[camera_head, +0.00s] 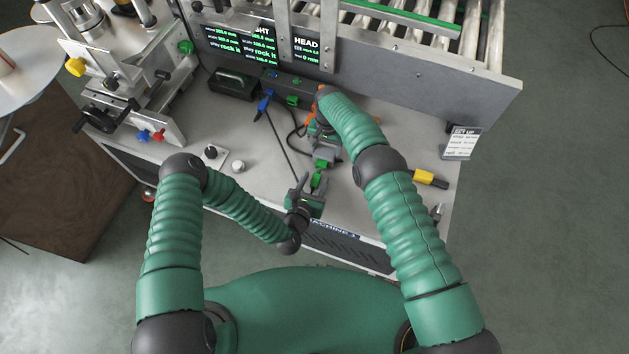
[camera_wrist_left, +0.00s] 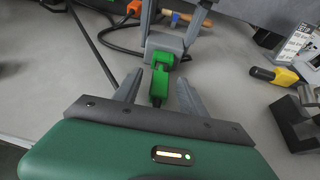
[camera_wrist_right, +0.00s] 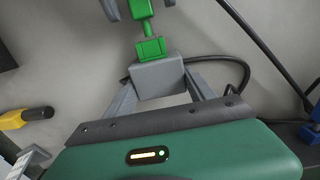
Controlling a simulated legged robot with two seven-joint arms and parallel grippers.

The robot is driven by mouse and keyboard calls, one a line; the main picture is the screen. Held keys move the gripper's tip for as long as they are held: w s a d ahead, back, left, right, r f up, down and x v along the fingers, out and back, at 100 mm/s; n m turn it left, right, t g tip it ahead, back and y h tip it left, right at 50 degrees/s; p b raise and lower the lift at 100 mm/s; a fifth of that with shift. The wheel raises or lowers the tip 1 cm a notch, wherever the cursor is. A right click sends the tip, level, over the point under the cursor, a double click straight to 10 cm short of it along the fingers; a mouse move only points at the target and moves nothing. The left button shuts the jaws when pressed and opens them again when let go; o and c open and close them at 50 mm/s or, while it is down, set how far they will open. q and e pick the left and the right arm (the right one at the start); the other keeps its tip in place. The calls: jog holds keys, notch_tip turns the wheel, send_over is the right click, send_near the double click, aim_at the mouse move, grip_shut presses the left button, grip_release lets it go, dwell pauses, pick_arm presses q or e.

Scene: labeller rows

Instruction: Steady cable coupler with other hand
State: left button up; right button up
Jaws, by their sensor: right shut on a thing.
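A grey block (camera_wrist_right: 158,80) with a green connector (camera_wrist_right: 152,48) on its front sits between the fingers of my right gripper (camera_wrist_right: 158,86), which is shut on it. A second green piece (camera_wrist_left: 159,86) lies in line with that connector and appears to touch it. It also shows in the head view (camera_head: 316,180). My left gripper (camera_wrist_left: 160,80) is around this second piece, with a visible gap on both sides, so it is open. In the head view my left gripper (camera_head: 309,190) is just in front of my right gripper (camera_head: 326,153). The coupler's underside is hidden.
A black cable (camera_wrist_right: 238,60) curves beside the grey block. A blue-ended tool (camera_head: 264,103) lies left of the right gripper. A yellow-and-black item (camera_head: 430,178) and a small sign (camera_head: 461,143) are at the right. Knobs (camera_head: 238,166) stand on the left bench top. The bench's front edge is close.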

pick_arm(q)
jog(key=v, duration=1.2)
pick_arm(e)
jog(key=o, duration=1.5)
jog(key=shift+c, duration=0.2)
pick_arm(q)
jog(key=shift+a+f, duration=0.1)
